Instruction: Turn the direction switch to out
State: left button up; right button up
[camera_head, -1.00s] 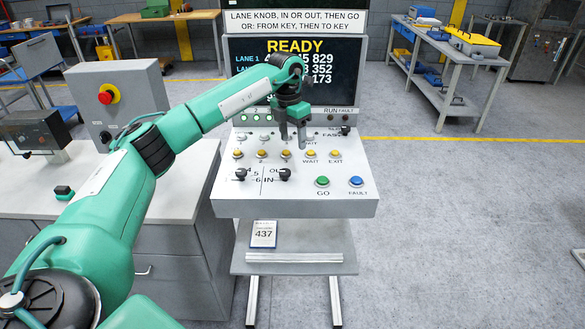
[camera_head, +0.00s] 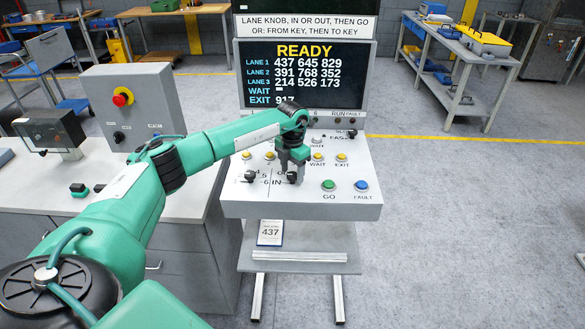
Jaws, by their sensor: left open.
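The direction switch (camera_head: 292,178) is a black knob on the sloped white console (camera_head: 235,208), beside the printed IN label. The OUT label is mostly hidden by my left gripper. My left gripper (camera_head: 293,168) is open and points down, just above and around the top of this knob. I cannot tell whether its fingers touch the knob. A second black knob (camera_head: 250,177), the lane knob, stands to the left, clear of the gripper. My right gripper is not in view.
The green GO button (camera_head: 328,185) and blue FAULT button (camera_head: 361,186) are to the right. Yellow buttons (camera_head: 341,157) stand in a row behind. The screen (camera_head: 305,75) reads READY. A grey box with a red button (camera_head: 123,97) stands at left.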

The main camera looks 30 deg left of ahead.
pick_arm(q)
jog(key=shift+f, duration=0.3)
jog(key=c, duration=1)
